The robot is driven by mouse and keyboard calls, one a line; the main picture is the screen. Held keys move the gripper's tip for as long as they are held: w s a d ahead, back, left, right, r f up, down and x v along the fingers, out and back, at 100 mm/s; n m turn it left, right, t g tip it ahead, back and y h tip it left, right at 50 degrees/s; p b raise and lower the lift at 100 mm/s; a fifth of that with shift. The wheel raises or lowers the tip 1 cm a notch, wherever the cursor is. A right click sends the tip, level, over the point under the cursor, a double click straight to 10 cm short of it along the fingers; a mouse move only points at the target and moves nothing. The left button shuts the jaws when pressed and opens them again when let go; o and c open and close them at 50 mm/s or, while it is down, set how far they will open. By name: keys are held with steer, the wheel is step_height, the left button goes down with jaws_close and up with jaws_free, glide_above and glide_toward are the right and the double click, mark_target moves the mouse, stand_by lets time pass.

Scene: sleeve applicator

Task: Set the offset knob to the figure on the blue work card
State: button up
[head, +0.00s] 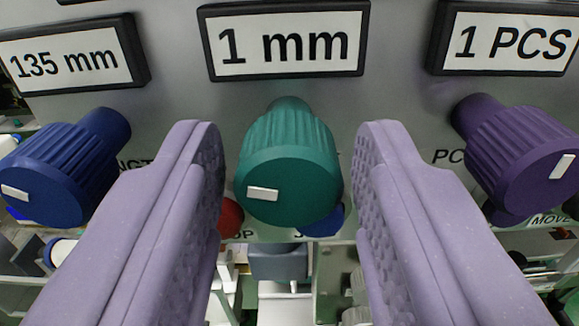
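A teal ribbed knob (290,165) stands out from the grey panel in the middle of the head view, below a display (287,42) reading "1 mm". Its white pointer mark sits low on the left of its face. My gripper (289,150) is open, with one lilac finger on each side of the teal knob and a narrow gap showing on both sides. The knob's own label is hidden, so I cannot read whether it is the offset knob. No blue work card is in view.
A blue knob (62,175) is at the left under a "135 mm" display (72,65). A purple knob (520,150) is at the right under a "1 PCS" display (505,40). A red button (231,215) and a blue button (325,222) lie partly hidden below the teal knob.

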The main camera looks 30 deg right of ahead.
jaws_close()
steer(key=shift+m, duration=0.3)
steer(key=m+b, duration=0.2)
steer(key=m, duration=0.1)
steer(key=shift+f+b, duration=0.15)
steer(key=shift+b, duration=0.25)
steer(key=m+b, duration=0.3)
steer(key=m, duration=0.1)
steer(key=shift+f, duration=0.1)
steer(key=m+b, duration=0.4)
steer(key=b, duration=0.1)
steer(key=shift+m, duration=0.3)
steer(key=m+b, duration=0.3)
steer(key=shift+m+b, duration=0.4)
